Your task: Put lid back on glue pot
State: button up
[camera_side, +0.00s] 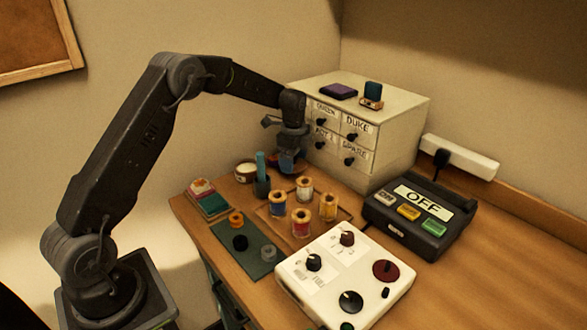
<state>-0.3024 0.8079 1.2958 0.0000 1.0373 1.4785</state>
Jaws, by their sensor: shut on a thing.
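My gripper (289,156) points down in front of the drawer cabinet, at the back left of the table. It is shut on a small bluish thing (287,163), which is partly hidden by the fingers; I cannot tell for sure that it is the lid. An orange-brown dish or rim (302,167) shows just below and behind the fingers. A short pale pot with a brownish top (246,172), probably the glue pot, stands to the left of my gripper and apart from it. Whether its top is open is too small to tell.
A dark cup with a teal stick (261,170) stands between the pot and my gripper. Several thread spools (302,222) stand on a wooden tray in front. The white drawer cabinet (395,135) is close behind. A white control panel (340,265) fills the front.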

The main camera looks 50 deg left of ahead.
aim_at(247, 169)
notch_tip(247, 169, up, 6)
jog(key=shift+s+a, duration=0.15)
jog(key=s+a+n, duration=0.2)
jog(key=s, duration=0.1)
jog(key=s+a+n, duration=0.2)
jog(key=s+a, duration=0.1)
jog(key=s, duration=0.1)
jog(key=s+a+r+n, duration=0.1)
jog(key=s+a+n, duration=0.1)
jog(key=s, duration=0.1)
jog(key=shift+s+a, duration=0.2)
jog(key=shift+a, duration=0.15)
jog(key=shift+f, duration=2.9)
jog(key=shift+f, duration=0.15)
jog(key=o, duration=0.8)
jog(key=shift+o, duration=0.2)
